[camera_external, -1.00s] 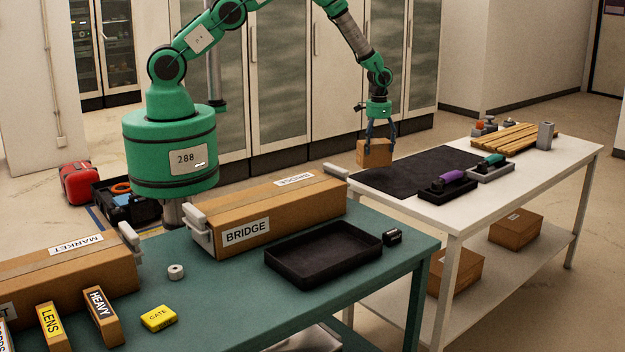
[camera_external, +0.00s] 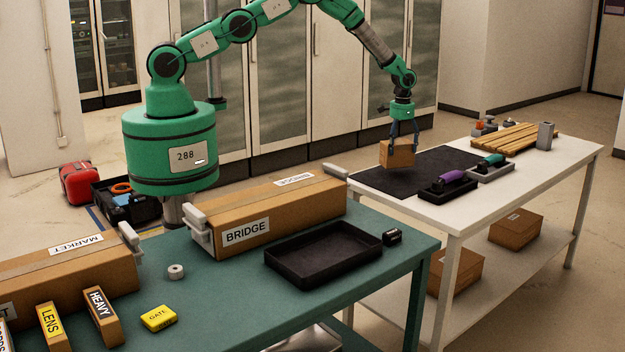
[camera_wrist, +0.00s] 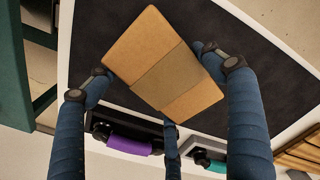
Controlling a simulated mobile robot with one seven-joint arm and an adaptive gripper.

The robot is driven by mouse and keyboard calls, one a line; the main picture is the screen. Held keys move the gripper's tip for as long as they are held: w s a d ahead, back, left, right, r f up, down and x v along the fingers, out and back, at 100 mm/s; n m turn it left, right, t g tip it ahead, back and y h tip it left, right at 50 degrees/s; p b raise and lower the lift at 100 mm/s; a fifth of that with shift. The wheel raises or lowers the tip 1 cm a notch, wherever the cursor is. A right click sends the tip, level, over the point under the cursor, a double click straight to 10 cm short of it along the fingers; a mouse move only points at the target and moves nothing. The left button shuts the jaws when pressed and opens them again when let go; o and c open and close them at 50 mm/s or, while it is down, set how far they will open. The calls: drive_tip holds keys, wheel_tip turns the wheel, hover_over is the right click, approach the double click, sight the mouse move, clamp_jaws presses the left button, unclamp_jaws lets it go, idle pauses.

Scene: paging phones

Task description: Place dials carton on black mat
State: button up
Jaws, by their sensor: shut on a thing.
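My gripper (camera_external: 402,135) is shut on a small brown carton (camera_external: 396,155) and holds it over the black mat (camera_external: 408,180) on the white table. No label shows on the carton's visible faces, so I cannot read a name on it. In the wrist view the carton (camera_wrist: 165,65) sits tilted between the blue fingers of my gripper (camera_wrist: 160,75), with a darker tape band across it. The black mat (camera_wrist: 100,30) spreads beneath it. From these views the carton seems a little above the mat; the exact gap is hard to tell.
A wooden slatted rack (camera_external: 515,138) stands behind. On the green table are a BRIDGE box (camera_external: 290,212) and an empty black tray (camera_external: 325,252).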

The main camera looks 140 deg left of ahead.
sight(399, 154)
idle(0.3)
drive_tip(key=shift+f+p, duration=0.3)
drive_tip(key=shift+f, duration=1.4)
drive_tip(key=shift+f, duration=0.15)
drive_tip(key=o, duration=1.4)
drive_tip(key=shift+r+b, duration=0.65)
drive_tip(key=shift+r, duration=5.45)
